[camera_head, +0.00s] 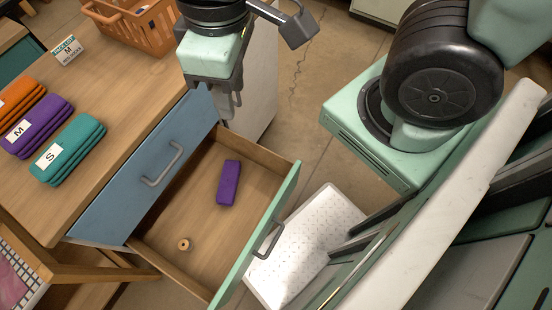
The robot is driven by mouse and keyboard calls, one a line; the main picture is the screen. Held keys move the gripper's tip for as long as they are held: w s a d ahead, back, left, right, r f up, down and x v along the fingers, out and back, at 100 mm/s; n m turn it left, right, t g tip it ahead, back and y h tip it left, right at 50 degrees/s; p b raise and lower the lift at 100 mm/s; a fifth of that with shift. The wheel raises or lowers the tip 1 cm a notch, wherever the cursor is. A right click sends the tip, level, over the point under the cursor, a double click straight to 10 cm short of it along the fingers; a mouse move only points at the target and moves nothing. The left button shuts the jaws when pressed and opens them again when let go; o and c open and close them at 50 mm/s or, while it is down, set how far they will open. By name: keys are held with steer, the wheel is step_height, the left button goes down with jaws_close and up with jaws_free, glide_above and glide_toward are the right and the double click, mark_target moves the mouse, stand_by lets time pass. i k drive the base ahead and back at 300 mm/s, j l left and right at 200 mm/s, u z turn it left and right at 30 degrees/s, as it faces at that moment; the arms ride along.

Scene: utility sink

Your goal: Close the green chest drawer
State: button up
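The green chest drawer (287,196) stands pulled out from the chest, with its green front and grey handle (268,240) facing lower right. Its wooden inside is exposed. A purple block-like item (228,183) and a small wooden spool (184,244) lie on its floor. My gripper (229,112) points down near the drawer's far back corner, beside the blue front and well away from the green handle. Its fingers are seen edge-on, so I cannot tell whether they are open. Nothing shows held in it.
A closed blue drawer front (145,170) with a handle adjoins the open drawer. The wooden top (110,100) carries orange, purple and teal (68,150) folded stacks, a label card (67,50) and an orange basket (135,25). A white perforated panel (305,250) lies beyond the green front.

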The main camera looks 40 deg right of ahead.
mark_target(226, 240)
steer(key=i+l+u, duration=0.15)
steer(key=l+u, duration=0.3)
steer(key=l, duration=0.2)
steer(key=l+u, duration=0.45)
steer(key=l, duration=0.25)
steer(key=u, duration=1.2)
